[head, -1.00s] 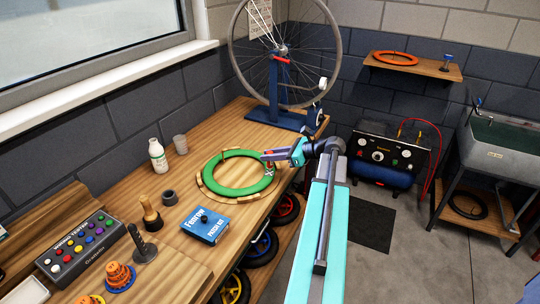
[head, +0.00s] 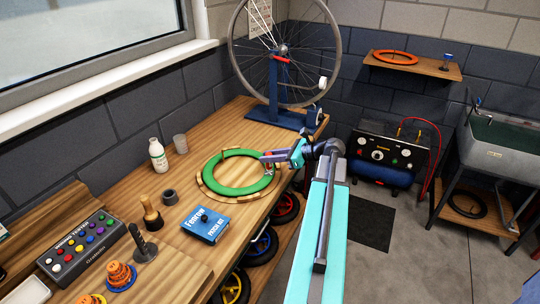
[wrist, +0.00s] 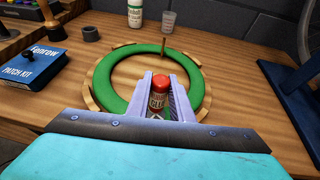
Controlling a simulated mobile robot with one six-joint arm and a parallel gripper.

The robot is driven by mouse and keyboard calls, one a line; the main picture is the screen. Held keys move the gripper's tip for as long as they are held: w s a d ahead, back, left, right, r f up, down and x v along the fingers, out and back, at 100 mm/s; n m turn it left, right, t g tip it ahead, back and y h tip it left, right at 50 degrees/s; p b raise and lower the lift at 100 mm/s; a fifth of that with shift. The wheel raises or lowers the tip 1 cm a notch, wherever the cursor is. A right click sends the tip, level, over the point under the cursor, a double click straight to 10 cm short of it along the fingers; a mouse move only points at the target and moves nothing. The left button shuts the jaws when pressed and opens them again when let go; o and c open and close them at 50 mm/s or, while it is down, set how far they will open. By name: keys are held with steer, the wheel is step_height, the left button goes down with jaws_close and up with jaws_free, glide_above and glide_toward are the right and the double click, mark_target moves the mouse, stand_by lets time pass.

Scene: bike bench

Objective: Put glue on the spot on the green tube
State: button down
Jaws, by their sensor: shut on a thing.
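The green tube (head: 232,188) lies as a ring in a round wooden holder on the bench. My gripper (head: 272,157) is over the ring's far right part. In the wrist view my gripper (wrist: 158,103) is shut on a small glue bottle (wrist: 158,97) with a red cap, held between the two pale fingers. The bottle is over the near part of the green tube (wrist: 107,83). A pale mark shows on the tube just under the gripper in the head view, too small to make out. The spot is hidden in the wrist view. I cannot tell whether the bottle touches the tube.
A blue patch kit box (head: 205,225) lies left of the ring. A white bottle (head: 158,156) and a grey cup (head: 180,144) stand behind it. A dark ring-shaped piece (head: 170,197) is nearby. The wheel stand (head: 275,118) rises at the back of the bench.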

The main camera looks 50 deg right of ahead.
steer(key=shift+s+a, duration=0.2)
steer(key=shift+a, duration=0.1)
steer(key=shift+w+d, duration=0.15)
steer(key=shift+d, duration=0.05)
stand_by(0.4)
steer(key=shift+w+d+p, duration=0.15)
steer(key=shift+d+p, duration=0.15)
steer(key=shift+p, duration=0.05)
steer(key=shift+w+d, duration=0.25)
steer(key=shift+d, duration=0.1)
steer(key=shift+r, duration=0.1)
steer(key=shift+r+p, duration=3.2)
steer(key=shift+r, duration=0.3)
